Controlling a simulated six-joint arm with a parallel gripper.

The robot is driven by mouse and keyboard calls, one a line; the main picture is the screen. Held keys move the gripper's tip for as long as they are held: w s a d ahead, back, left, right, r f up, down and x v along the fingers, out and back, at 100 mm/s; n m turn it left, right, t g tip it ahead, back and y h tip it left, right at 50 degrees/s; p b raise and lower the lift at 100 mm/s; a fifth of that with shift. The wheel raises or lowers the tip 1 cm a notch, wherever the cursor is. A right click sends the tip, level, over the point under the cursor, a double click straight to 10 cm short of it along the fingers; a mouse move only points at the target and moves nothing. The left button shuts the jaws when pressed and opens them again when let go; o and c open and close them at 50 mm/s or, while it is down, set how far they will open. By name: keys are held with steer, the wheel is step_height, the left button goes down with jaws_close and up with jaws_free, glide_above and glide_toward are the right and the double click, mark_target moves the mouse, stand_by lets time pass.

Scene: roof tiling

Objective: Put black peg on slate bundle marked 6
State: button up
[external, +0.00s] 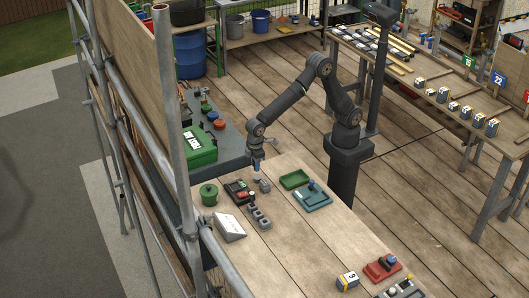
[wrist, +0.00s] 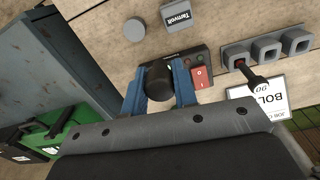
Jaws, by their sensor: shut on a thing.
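My gripper (external: 258,176) is over the near wooden bench, pointing down. In the wrist view its blue fingers (wrist: 160,88) are shut on a black round-ended thing (wrist: 158,78), which looks like the black peg. Its lower end is hidden, so I cannot tell if it touches what is under it. A slate bundle (external: 348,280) with a white and yellow wrap stands at the bench's front; its mark looks like 6 or 9. Several wrapped bundles (external: 466,111) stand in a row on the far right bench; their numbers are too small to read surely.
Near the gripper are a black box with a red switch (wrist: 200,76), a grey socket block (external: 259,217), a green pot (external: 209,194), a white sign (external: 229,227) and blue and green trays (external: 295,179). A red block (external: 381,269) stands beside the front bundle. Scaffold poles run at left.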

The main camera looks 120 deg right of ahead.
steer(key=w+d+r+m, duration=0.1)
steer(key=d+m, duration=0.1)
steer(key=d, duration=2.6)
steer(key=s+d+r+n, duration=0.1)
steer(key=s+d, duration=0.3)
steer(key=d, duration=0.9)
steer(key=s+d, duration=0.4)
steer(key=d, duration=0.9)
steer(key=w+a+f, duration=0.1)
steer(key=w+f, duration=0.1)
steer(key=w, duration=0.1)
steer(key=w+a+f, duration=0.2)
steer(key=w, duration=0.1)
steer(key=w+a+f, duration=0.2)
steer(key=w, duration=0.2)
steer(key=shift+f, duration=2.4)
steer(key=o, duration=0.9)
steer(key=shift+f, duration=0.15)
steer(key=shift+o, duration=0.2)
